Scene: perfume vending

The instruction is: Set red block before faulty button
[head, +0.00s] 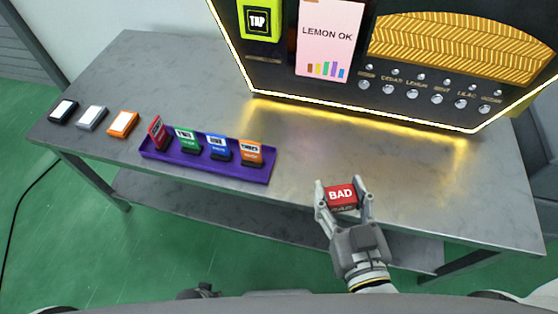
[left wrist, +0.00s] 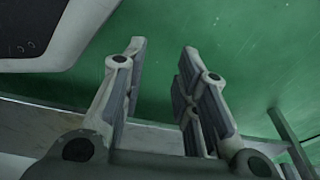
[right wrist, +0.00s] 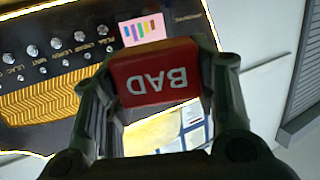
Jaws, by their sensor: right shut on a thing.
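The red block marked BAD (head: 341,196) is held between the fingers of my right gripper (head: 341,185), over the front part of the grey table. In the right wrist view the red block (right wrist: 155,78) fills the space between the fingers, its lettering upside down. A row of round silver buttons (head: 411,93) runs along the dark machine front, beyond the block; the labels I can read are CEDAR, LEMON, MINT and LILAC. No button visibly looks faulty. The pink screen (head: 328,38) reads LEMON OK. My left gripper (left wrist: 161,50) has its fingers apart and is empty, over green floor.
A purple tray (head: 205,171) with several labelled blocks stands left of centre on the table (head: 300,130). Black (head: 63,111), grey (head: 92,118) and orange (head: 123,124) white-topped pieces lie further left. A yellow-green TAP reader (head: 259,20) is on the machine. The table before the buttons is clear.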

